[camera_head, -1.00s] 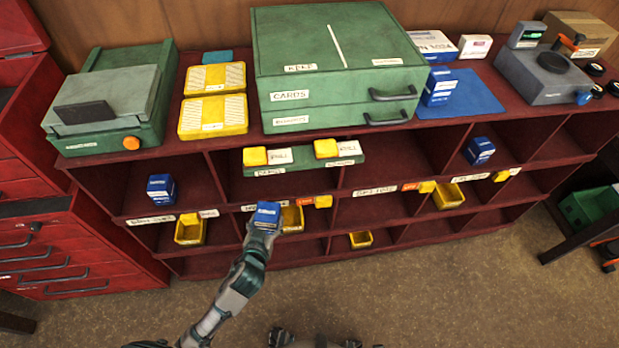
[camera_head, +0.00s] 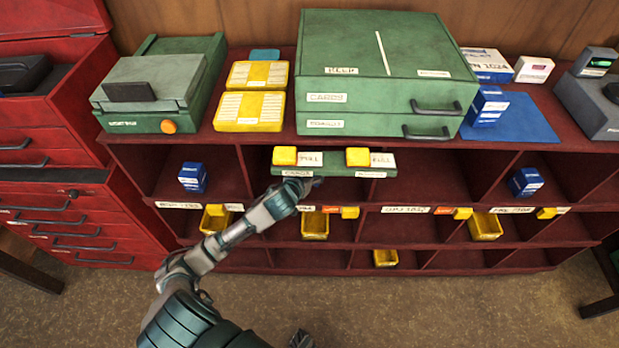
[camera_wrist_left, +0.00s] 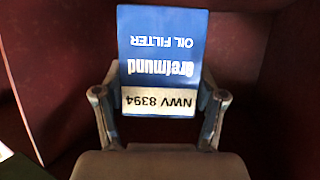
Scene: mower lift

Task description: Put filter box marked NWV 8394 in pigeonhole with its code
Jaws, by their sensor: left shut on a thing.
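The blue filter box (camera_wrist_left: 160,50) shows in the left wrist view with a white band that reads NWV 8394, upside down in that picture. My left gripper (camera_wrist_left: 160,108) is shut on it, one finger at each side. Dark red walls stand around the box there, apart from it at left and right. In the head view my left gripper (camera_head: 308,183) reaches into an upper pigeonhole just under the green tray, and the box is hidden. The red pigeonhole shelf (camera_head: 425,160) has white label strips (camera_head: 404,210) along its middle ledge, too small to read.
Blue boxes stand in upper pigeonholes at left (camera_head: 192,177) and right (camera_head: 524,182). A green tray (camera_head: 333,164) with yellow blocks juts out above my gripper. Yellow bins (camera_head: 315,225) sit in lower compartments. A large green drawer cabinet (camera_head: 385,75) stands on top.

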